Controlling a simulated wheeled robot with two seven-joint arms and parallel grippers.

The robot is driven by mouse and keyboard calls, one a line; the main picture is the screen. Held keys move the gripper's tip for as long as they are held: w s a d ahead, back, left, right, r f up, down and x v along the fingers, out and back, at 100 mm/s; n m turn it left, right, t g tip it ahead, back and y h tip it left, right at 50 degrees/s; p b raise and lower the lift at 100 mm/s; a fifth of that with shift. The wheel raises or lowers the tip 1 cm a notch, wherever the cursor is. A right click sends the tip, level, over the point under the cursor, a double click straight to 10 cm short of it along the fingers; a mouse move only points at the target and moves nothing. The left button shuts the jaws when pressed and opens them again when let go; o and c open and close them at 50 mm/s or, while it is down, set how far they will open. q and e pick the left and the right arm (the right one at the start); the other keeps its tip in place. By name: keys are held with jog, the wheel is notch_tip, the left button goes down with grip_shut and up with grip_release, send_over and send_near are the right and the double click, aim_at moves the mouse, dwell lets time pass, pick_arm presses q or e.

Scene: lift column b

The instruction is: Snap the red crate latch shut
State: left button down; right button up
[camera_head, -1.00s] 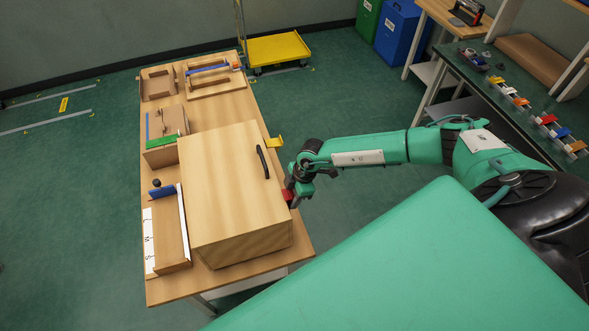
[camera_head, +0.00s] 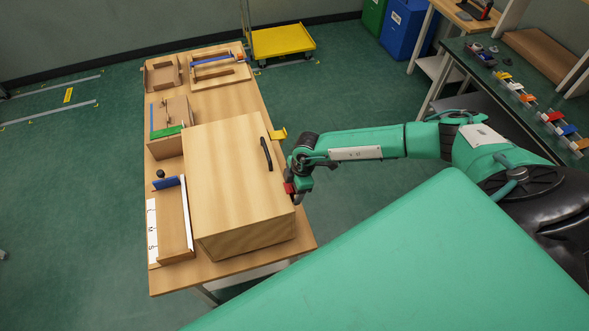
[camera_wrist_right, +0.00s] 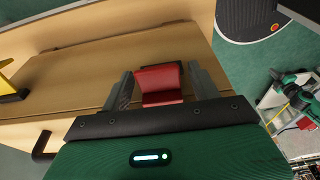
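The red latch (camera_head: 289,188) is on the crate's right side near the front corner. A yellow latch (camera_head: 278,134) sticks out farther back on the same side. My right gripper (camera_head: 297,194) is at the red latch and partly covers it. In the right wrist view the red latch (camera_wrist_right: 160,84) shows between the two spread fingers, with a narrow gap visible on each side. Whether the latch touches the crate's catch is hidden. My left gripper is out of view.
Smaller wooden fixtures, including one with a green strip (camera_head: 168,132) and one with a blue block (camera_head: 166,183), fill the table's left and back. A yellow cart (camera_head: 283,41) stands behind. Open green floor lies right of the table, behind my arm.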

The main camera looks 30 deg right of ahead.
jog(key=shift+d+r+b, duration=0.15)
jog(key=shift+r+b, duration=0.15)
jog(key=shift+r, duration=0.15)
jog(key=b+v, duration=0.5)
jog(key=v, duration=0.8)
jog(key=shift+a, duration=0.2)
